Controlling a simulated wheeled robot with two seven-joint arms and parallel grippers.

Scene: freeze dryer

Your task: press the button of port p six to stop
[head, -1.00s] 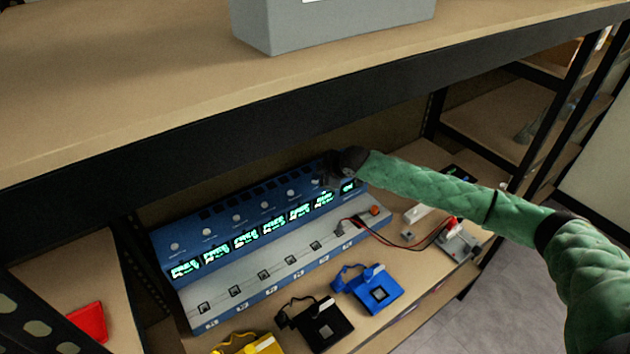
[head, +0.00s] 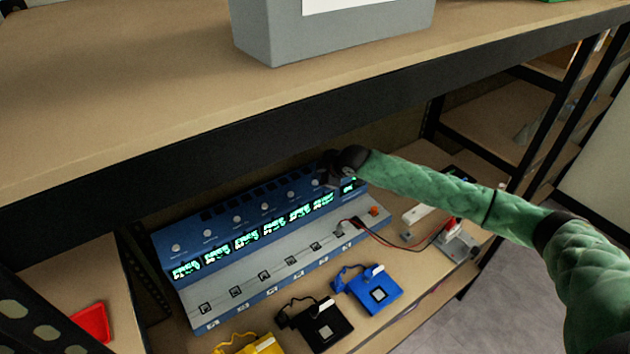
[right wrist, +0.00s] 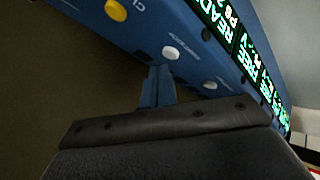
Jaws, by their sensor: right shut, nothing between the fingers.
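The blue and grey device (head: 255,285) stands on the lower shelf with a row of green lit displays and a row of round buttons above them. My right gripper (head: 328,174) is at the device's upper right end, over the button row, and hides part of it. In the right wrist view the shut, empty fingers (right wrist: 158,85) point at a white button (right wrist: 170,53), their tips just short of it or touching; I cannot tell which. The display (right wrist: 225,18) beside it shows "READ" and "P6", partly cut off. A yellowish button (right wrist: 116,10) lies farther left. My left gripper is out of view.
The upper shelf's dark beam (head: 200,165) runs close above the device. A grey box (head: 335,30) stands on the upper shelf. Blue (head: 372,290), black (head: 322,325) and yellow (head: 258,345) modules lie in front. Red and black wires (head: 405,243) run at the right.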

